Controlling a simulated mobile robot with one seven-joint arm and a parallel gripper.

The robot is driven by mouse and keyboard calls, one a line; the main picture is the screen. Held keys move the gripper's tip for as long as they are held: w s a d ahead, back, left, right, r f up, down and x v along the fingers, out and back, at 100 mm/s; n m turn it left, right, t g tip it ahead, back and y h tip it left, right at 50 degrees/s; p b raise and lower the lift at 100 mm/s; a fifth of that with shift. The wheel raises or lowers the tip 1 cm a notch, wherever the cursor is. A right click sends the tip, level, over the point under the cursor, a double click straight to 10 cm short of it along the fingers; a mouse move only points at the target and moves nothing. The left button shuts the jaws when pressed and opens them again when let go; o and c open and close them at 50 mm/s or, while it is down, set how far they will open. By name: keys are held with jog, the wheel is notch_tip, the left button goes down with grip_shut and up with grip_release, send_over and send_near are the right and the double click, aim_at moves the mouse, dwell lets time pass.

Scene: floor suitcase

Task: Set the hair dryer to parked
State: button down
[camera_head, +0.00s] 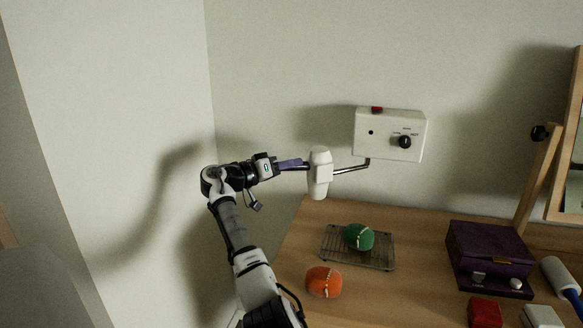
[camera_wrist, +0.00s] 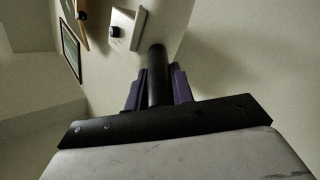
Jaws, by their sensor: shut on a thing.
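The hair dryer (camera_head: 319,175) has a white upright body on the end of a bent metal arm (camera_head: 350,169). That arm runs to a white wall box (camera_head: 388,133). My gripper (camera_head: 298,164) reaches in from the left with purple fingers, touching the dryer's left side. In the wrist view a dark round bar, seemingly the dryer's handle (camera_wrist: 157,72), stands between the purple fingers, and my gripper (camera_wrist: 158,85) is shut on it. The wall box also shows in the wrist view (camera_wrist: 124,28). The fingers hide part of the handle.
Below on the wooden desk (camera_head: 400,295) are a wire rack (camera_head: 380,258) with a green ball (camera_head: 358,237), an orange ball (camera_head: 323,282) and a purple box (camera_head: 490,253). The wall box has a black knob (camera_head: 405,142). A framed mirror (camera_head: 562,170) stands right. Air around the dryer is clear.

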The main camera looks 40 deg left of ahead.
jog(key=shift+w+a, duration=0.2)
jog(key=shift+w, duration=0.05)
dwell(0.4)
jog(key=c, duration=1.2)
grip_release()
jog(key=b+v, duration=0.3)
jog(key=v, duration=1)
jog(key=shift+s+a+b, duration=0.25)
jog(key=shift+s+b, duration=0.05)
jog(key=shift+s, duration=0.05)
jog(key=shift+r, duration=0.1)
jog(key=shift+c, duration=0.2)
